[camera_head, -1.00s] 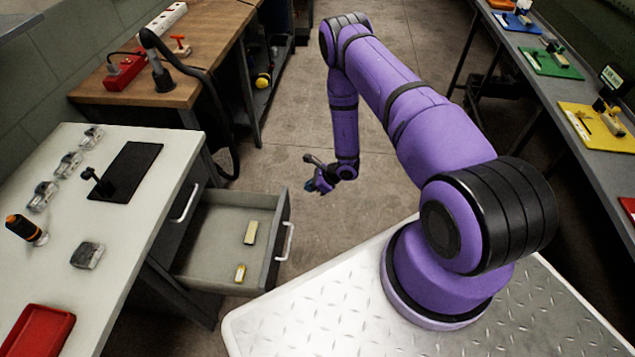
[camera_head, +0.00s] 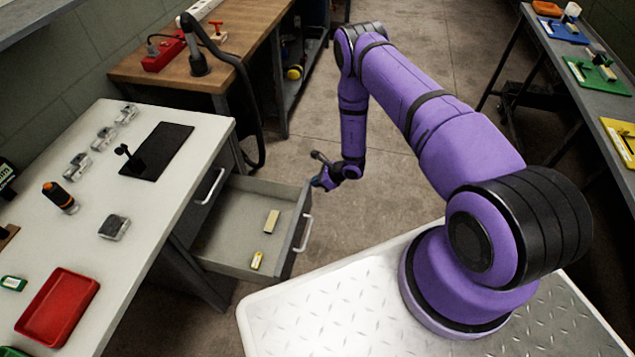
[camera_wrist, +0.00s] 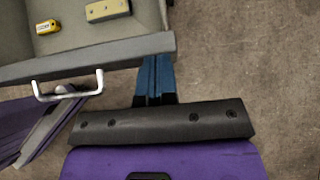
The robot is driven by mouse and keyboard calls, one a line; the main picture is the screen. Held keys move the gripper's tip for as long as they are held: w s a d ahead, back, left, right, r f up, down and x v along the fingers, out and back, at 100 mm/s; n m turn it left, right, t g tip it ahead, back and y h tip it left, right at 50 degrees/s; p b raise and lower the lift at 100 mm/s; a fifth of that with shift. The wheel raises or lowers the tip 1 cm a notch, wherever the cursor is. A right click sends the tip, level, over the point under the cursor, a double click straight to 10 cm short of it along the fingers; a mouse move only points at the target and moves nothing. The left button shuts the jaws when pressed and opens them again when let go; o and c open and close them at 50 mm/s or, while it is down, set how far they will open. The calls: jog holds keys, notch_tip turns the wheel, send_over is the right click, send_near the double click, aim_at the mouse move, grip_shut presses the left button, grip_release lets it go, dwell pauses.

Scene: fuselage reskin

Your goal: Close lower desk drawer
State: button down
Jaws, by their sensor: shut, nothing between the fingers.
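The lower desk drawer (camera_head: 243,265) is pulled out from under the white-topped desk, with its front panel facing right in the head view. Its pale handle (camera_head: 304,233) is on that front panel, and the handle also shows in the wrist view (camera_wrist: 69,95). Two small blocks lie inside the drawer. My gripper (camera_head: 320,181) is shut and empty, near the far end of the drawer front. In the wrist view its blue fingers (camera_wrist: 155,78) are close together at the drawer's front edge, right of the handle. I cannot tell whether they touch the panel.
The upper drawer (camera_head: 207,188) is shut beside the open one. The white desk (camera_head: 140,230) holds a red tray (camera_head: 58,307), a black mat and several small parts. A wooden bench (camera_head: 190,90) stands behind. Open floor (camera_head: 400,180) lies beyond my arm.

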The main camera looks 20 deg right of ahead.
jog(key=w+a, duration=0.8)
jog(key=a, duration=0.3)
jog(key=w+a, duration=0.7)
jog(key=a, duration=0.3)
jog(key=shift+w+a, duration=0.35)
jog(key=shift+w, duration=0.05)
jog(key=shift+d, duration=0.1)
